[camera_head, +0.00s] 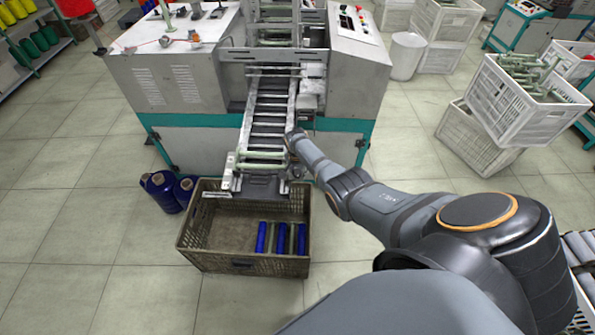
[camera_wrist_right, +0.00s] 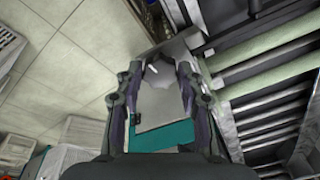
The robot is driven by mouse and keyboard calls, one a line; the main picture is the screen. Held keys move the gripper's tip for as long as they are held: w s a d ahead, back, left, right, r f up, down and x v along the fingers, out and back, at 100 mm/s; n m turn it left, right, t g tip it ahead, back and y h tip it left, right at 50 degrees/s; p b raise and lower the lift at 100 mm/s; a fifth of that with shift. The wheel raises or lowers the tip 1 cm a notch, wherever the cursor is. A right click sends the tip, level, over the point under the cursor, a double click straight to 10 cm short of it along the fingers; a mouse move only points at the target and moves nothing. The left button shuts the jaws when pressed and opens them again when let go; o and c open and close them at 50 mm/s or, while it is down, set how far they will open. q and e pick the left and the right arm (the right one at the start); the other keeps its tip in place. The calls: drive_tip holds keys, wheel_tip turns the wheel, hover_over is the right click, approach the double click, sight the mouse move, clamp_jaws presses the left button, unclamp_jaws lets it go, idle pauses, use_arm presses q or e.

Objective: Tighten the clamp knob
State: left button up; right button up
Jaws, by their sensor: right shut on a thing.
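My right arm reaches in from the lower right of the head view. Its gripper (camera_head: 293,136) is at the right side of the machine's sloping chute (camera_head: 266,125), small and partly hidden by its own wrist. In the right wrist view the two dark fingers of the gripper (camera_wrist_right: 159,72) stand on either side of a small grey piece, which looks like the clamp knob (camera_wrist_right: 158,77). The knob's outline is hard to make out against the grey machine panel behind it. I cannot make out the knob in the head view. My left gripper is not in view.
A brown crate (camera_head: 214,264) with several blue bobbins (camera_head: 281,238) stands on the floor below the chute. Blue spools (camera_head: 163,191) stand left of it. White crates (camera_head: 481,137) are stacked at the right. Tiled floor is clear at the left.

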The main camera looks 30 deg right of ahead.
idle(0.3)
drive_tip(key=o, duration=1.2)
drive_tip(key=shift+c, duration=0.2)
drive_tip(key=shift+r, duration=0.1)
drive_tip(key=v, duration=1.2)
